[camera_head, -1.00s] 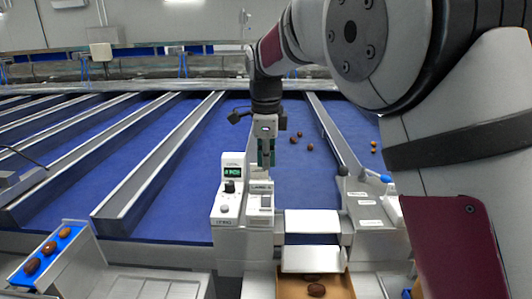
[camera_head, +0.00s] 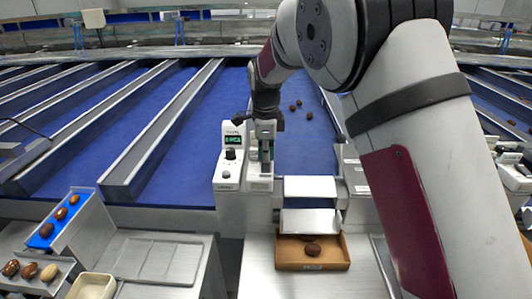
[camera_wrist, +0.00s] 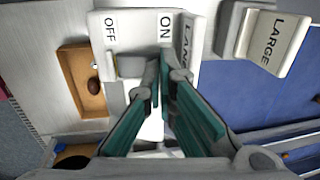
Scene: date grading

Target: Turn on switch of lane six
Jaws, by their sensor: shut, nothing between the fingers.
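The lane's switch box (camera_wrist: 128,30) is white, marked OFF on the left and ON on the right, with part of the word LANE beside them. In the head view the switch box (camera_head: 260,184) stands at the near end of a blue lane. The lane number cannot be read. My gripper (camera_wrist: 166,68) is shut and empty, with its green-padded fingers close to the switch face below the ON label. Whether they touch it is unclear, and the fingers partly hide the switch. In the head view my gripper (camera_head: 266,152) points down at the box.
A control unit (camera_head: 230,170) with a green display and knob stands left of the switch box. A white block marked LARGE (camera_wrist: 268,38) is to the right in the wrist view. A cardboard box (camera_head: 335,252) holding dates sits below the chute. Several dates lie on the blue lane (camera_head: 290,130).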

